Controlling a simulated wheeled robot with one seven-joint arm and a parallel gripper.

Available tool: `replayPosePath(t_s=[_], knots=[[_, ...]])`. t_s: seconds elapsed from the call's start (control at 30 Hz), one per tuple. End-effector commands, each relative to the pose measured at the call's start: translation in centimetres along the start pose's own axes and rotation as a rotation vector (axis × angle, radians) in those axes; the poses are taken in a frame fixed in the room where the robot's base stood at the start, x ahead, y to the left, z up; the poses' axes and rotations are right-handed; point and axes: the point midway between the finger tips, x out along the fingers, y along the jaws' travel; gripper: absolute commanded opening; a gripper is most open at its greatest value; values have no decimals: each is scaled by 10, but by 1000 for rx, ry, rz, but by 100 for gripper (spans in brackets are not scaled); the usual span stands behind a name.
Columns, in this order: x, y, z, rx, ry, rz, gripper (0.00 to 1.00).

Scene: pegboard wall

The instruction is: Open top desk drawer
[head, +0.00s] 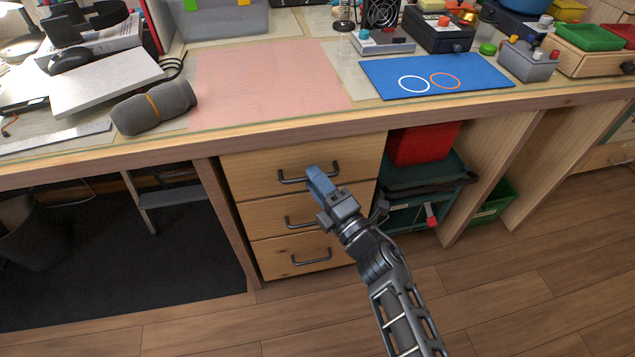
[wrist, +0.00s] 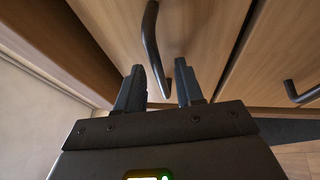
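The top desk drawer (head: 250,165) has a pale wood front and looks closed under the desk's edge. Its dark bar handle (head: 294,180) runs across the front. My gripper (head: 315,172) is in front of the drawer, at the right part of the handle. In the wrist view, my gripper (wrist: 160,86) is open, with its two fingers apart. The handle (wrist: 152,40) reaches down to the gap between the fingertips, and its near end shows between them. I cannot tell whether the fingers touch it. My gripper hides part of the handle in the head view.
Two more drawers with similar handles sit below, the middle one (head: 262,215) and the bottom one (head: 280,258). To the right are shelves with a red box (head: 424,143) and a green bin (head: 493,203). The desktop above holds a blue mat (head: 435,75) and a grey roll (head: 155,107).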

Motion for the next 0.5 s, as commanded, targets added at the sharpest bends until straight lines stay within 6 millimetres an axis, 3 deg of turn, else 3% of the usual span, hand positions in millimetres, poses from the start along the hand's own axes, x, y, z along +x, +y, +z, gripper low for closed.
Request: replayPosePath(t_s=[0.2, 0.5], knots=[[0, 0, 0, 0, 0, 0, 36], [0, 0, 0, 0, -1, 0, 7]])
